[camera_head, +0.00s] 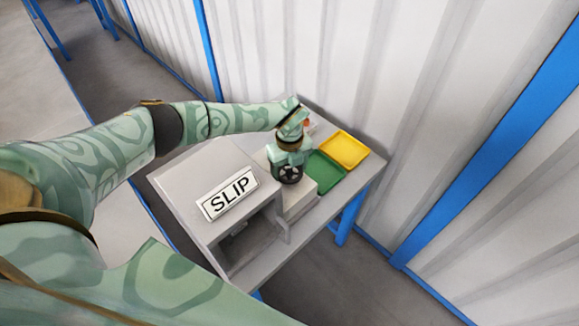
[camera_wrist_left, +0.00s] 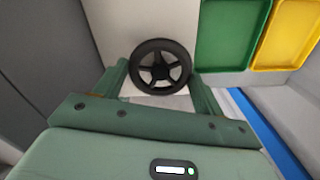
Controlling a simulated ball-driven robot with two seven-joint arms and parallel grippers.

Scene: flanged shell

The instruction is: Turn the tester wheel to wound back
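The tester wheel (camera_head: 287,173) is a small black spoked wheel on the light grey housing on the table. In the left wrist view the wheel (camera_wrist_left: 160,66) shows nearly face-on, with its dark spokes and hub. My left gripper (camera_head: 289,158) is over the wheel and hides its upper part in the head view. In the left wrist view my left gripper (camera_wrist_left: 160,72) has one green finger on each side of the wheel's rim, close to it or touching. I cannot tell whether they press on it. My right gripper is not in view.
A grey box (camera_head: 185,185) with a white SLIP sign (camera_head: 228,194) and an open front bay stands left of the wheel. A green tray (camera_head: 325,172) and a yellow tray (camera_head: 345,150) lie to its right. A corrugated wall (camera_head: 400,100) rises behind the table.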

